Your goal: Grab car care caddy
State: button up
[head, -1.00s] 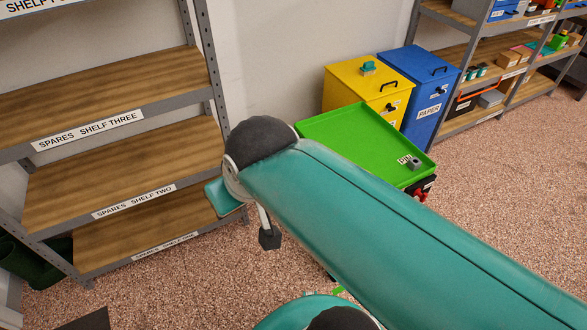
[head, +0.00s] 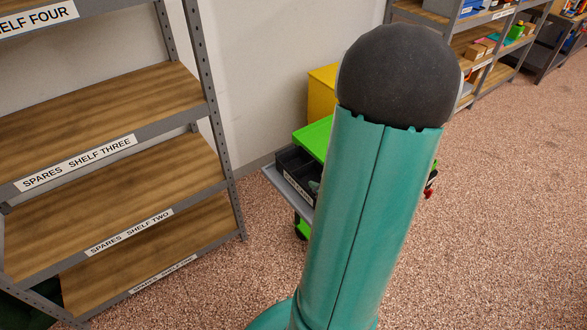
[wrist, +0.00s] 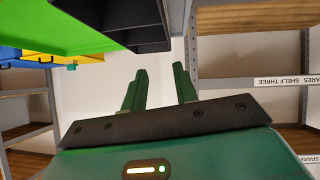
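I cannot make out which thing is the car care caddy. In the head view a black open container (head: 296,165) with a white label too small to read sits on a grey tray (head: 284,188) at the green cart (head: 313,138). Something small and greenish lies by it, partly behind my arm. In the wrist view, which is upside down, my gripper (wrist: 160,84) has its two green fingers apart with nothing between them. A dark box-like shape (wrist: 125,18) and a green surface (wrist: 50,25) show at the top, apart from the fingers. My gripper is hidden in the head view.
An empty spares shelf rack (head: 205,90) with wooden boards stands on the left. A yellow bin (head: 322,95) stands behind the cart. A stocked rack (head: 485,50) is at the back right. The speckled floor (head: 510,220) on the right is clear.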

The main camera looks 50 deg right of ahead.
jog(key=shift+m+t+y, duration=0.3)
jog(key=shift+t+y, duration=0.1)
jog(key=shift+t, duration=0.2)
jog(key=s, duration=0.1)
jog(key=s+f, duration=0.2)
jog(key=shift+s+a+f, duration=0.1)
jog(key=shift+a+f, duration=0.1)
jog(key=shift+a, duration=0.1)
jog(key=x, duration=1.3)
jog(key=shift+w+a, duration=0.15)
jog(key=shift+w, duration=0.3)
jog(key=shift+r, duration=0.1)
jog(key=shift+c, duration=0.4)
grip_shut()
